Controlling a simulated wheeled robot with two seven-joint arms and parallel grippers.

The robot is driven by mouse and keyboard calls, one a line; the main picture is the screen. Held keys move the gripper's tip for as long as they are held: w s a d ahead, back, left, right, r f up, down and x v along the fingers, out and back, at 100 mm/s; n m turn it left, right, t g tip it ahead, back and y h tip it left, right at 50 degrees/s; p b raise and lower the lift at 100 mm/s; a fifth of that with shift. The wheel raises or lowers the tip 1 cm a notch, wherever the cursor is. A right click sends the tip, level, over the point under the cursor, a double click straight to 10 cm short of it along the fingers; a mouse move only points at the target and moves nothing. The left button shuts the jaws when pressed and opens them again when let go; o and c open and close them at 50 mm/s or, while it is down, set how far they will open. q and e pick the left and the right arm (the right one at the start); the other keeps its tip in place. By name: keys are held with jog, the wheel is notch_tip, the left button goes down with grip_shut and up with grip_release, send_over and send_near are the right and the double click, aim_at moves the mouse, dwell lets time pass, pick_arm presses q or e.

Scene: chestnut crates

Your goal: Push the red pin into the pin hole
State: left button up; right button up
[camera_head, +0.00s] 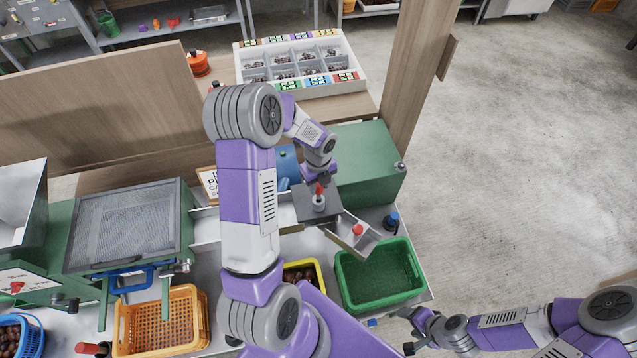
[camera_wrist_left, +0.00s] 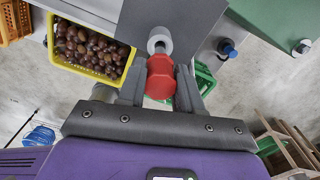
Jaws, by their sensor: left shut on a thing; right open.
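The red pin (camera_wrist_left: 160,78) is between the fingers of my left gripper (camera_wrist_left: 160,88), which is shut on it. In the head view the red pin (camera_head: 319,189) shows just below my left wrist. A pale round collar (camera_wrist_left: 159,41), which looks like the pin hole, is right at the pin's far end. It also shows in the head view (camera_head: 319,204) on a dark grey plate (camera_head: 334,214). I cannot tell how far the pin sits in it. My right gripper (camera_head: 409,331) is open and empty at the lower right, away from the bench.
Near the plate are a second red-topped knob (camera_head: 357,230), a green crate (camera_head: 341,272), a blue knob (camera_head: 392,219) and a green housing (camera_head: 362,160). A yellow crate (camera_wrist_left: 62,62) holds chestnuts. An orange crate (camera_head: 118,335) stands left. Floor at right is clear.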

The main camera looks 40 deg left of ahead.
aim_at(318, 193)
pick_arm(q)
jog(key=shift+f+b, duration=2.1)
jog(key=shift+f, duration=0.7)
jog(key=o, duration=1.2)
jog(key=shift+c, duration=0.2)
notch_tip(318, 193, up, 8)
jog(key=shift+f, duration=0.15)
